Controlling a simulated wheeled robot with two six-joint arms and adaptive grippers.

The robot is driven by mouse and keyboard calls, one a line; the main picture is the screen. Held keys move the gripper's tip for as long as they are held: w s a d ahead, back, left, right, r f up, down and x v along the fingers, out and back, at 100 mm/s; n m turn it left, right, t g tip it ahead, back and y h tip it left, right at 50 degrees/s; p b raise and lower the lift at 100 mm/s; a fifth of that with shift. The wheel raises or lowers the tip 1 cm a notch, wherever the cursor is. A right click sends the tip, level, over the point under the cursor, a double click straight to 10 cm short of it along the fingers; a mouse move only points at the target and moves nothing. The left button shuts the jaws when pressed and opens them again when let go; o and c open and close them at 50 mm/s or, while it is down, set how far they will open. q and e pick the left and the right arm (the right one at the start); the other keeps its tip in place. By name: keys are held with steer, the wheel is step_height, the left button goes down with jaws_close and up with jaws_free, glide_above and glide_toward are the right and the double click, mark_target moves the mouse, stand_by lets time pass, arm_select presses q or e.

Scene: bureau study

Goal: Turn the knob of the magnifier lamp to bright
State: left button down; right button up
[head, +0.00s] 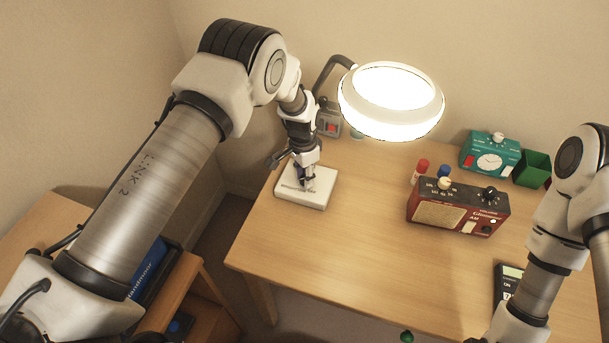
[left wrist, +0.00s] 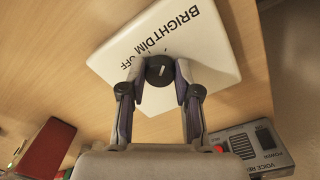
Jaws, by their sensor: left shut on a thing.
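The magnifier lamp's ring head (head: 392,97) glows brightly at the top middle of the head view, on a dark bent arm. Its white base (head: 315,200) lies on the desk's left part. In the left wrist view the base (left wrist: 215,55) carries the words BRIGHT, DIM and OFF beside a round black knob (left wrist: 158,71) with a white pointer line. My left gripper (left wrist: 159,82) is shut on the knob, one finger on each side; in the head view it (head: 307,183) reaches down onto the base and hides the knob. My right gripper is out of sight.
A red radio (head: 458,207), a teal timer (head: 490,155) and a green bin (head: 531,169) stand at the desk's right. A grey box with a red button (head: 329,119) stands behind the base. A dark meter (head: 507,282) lies near my right arm. The desk's middle is clear.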

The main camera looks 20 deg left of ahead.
arm_select(q)
steer(key=shift+s+f, duration=0.1)
steer(key=shift+s, duration=0.05)
steer(key=c, duration=0.8)
jaws_free()
